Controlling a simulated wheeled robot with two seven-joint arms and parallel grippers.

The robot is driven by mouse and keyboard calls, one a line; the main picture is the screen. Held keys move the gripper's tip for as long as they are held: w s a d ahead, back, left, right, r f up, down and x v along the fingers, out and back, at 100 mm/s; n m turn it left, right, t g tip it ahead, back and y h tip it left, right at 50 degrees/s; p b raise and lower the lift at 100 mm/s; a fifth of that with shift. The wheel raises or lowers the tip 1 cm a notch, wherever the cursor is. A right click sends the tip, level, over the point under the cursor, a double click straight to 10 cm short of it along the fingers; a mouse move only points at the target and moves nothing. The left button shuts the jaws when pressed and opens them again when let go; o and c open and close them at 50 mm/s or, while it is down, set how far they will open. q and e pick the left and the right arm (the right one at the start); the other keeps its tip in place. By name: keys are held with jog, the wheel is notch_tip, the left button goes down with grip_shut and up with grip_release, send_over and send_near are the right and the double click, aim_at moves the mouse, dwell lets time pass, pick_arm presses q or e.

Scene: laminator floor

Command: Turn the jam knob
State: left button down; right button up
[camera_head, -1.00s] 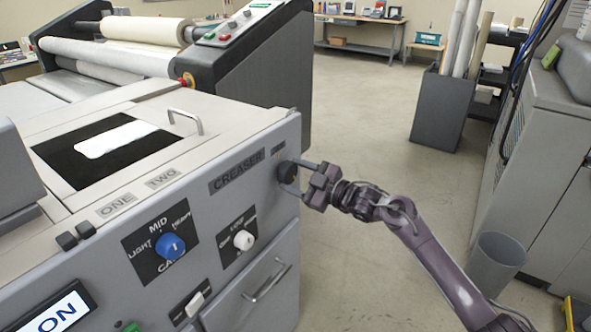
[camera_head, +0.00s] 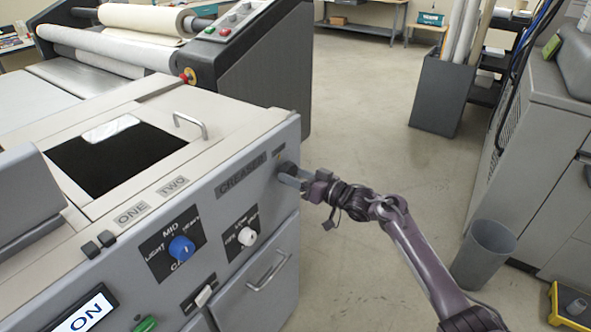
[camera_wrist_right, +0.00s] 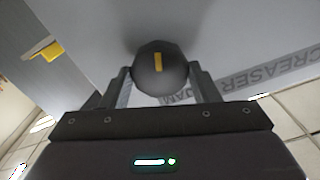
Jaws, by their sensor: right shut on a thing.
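The jam knob (camera_wrist_right: 160,66) is a round black knob with a yellow mark on the creaser's grey front panel. In the right wrist view it sits between the two fingers of my right gripper (camera_wrist_right: 160,82), with a partly covered "JAM" label beside it. In the head view the jam knob (camera_head: 288,170) is at the panel's right end, partly hidden by the fingers. My right gripper (camera_head: 293,178) reaches it from the right and is shut on it. My left gripper is not in view.
The creaser panel also carries a blue knob (camera_head: 181,248), a white knob (camera_head: 246,237) and a drawer handle (camera_head: 268,271). A grey bin (camera_head: 484,254) stands on the floor at right. The floor (camera_head: 375,130) behind my right arm is clear.

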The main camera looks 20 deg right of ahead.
jog(key=m+p, duration=0.2)
jog(key=m, duration=0.2)
jog(key=shift+p, duration=0.35)
jog(key=shift+m+p, duration=0.8)
jog(key=shift+m, duration=1)
jog(key=shift+f, duration=0.15)
jog(key=o, duration=1)
jog(key=shift+s, duration=0.1)
jog(key=b+v, duration=0.1)
jog(key=v, duration=0.6)
jog(key=shift+s+d, duration=0.2)
jog(key=shift+s, duration=0.05)
